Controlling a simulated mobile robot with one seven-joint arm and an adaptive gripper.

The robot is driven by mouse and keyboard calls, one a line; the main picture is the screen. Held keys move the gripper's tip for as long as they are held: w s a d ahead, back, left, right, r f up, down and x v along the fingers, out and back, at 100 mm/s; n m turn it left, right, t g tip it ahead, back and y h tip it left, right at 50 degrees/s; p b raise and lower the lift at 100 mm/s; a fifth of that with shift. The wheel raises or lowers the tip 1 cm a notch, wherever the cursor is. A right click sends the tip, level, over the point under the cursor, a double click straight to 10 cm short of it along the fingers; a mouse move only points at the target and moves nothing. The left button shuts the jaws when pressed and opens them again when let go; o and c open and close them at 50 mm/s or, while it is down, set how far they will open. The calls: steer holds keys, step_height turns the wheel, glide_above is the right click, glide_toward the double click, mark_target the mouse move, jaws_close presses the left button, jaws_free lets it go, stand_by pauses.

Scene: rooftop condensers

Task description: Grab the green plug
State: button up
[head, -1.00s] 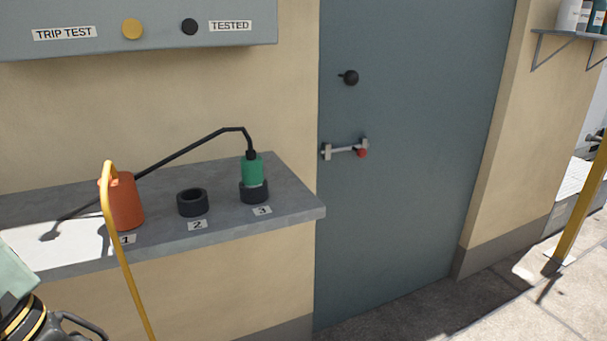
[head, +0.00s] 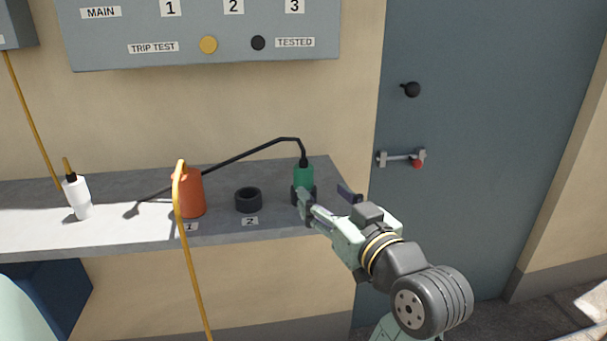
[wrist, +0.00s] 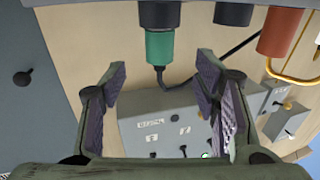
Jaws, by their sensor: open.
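The green plug (head: 303,175) stands upright in the dark round holder at the right end of the grey shelf (head: 100,237), with a black cable rising from its top. My gripper (head: 326,195) is open at the shelf's front edge, just right of and in front of the plug. One finger overlaps the holder in the head view. The wrist view appears upside down. There the green plug (wrist: 160,47) lies between the lines of the two spread fingers, a little beyond their tips. Nothing is between the fingers.
An empty black ring holder (head: 248,200) marked 2 and an orange plug (head: 190,195) with a yellow cable stand to the left. A white bottle (head: 77,198) is farther left. A grey panel (head: 120,55) hangs above. A door with a latch (head: 400,158) is at the right.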

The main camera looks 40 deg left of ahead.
mark_target(308, 180)
steer(key=shift+w+a+r+p, duration=0.15)
steer(key=shift+a+p, duration=0.25)
steer(key=shift+p, duration=0.2)
steer(key=shift+w+a+r+p, duration=0.15)
steer(key=shift+a+p, duration=0.25)
steer(key=shift+p, duration=0.15)
steer(key=x, duration=0.2)
steer(key=shift+w+a+f, duration=0.2)
steer(key=shift+a+f, duration=0.05)
steer(key=shift+a, duration=0.05)
steer(key=p+x, duration=0.1)
steer(key=x, duration=0.3)
steer(key=shift+w+a+r, duration=0.1)
steer(key=shift+a, duration=0.1)
steer(key=shift+w+a, duration=0.25)
steer(key=shift+a, duration=0.1)
steer(key=shift+c, duration=0.6)
steer(key=c, duration=1.2)
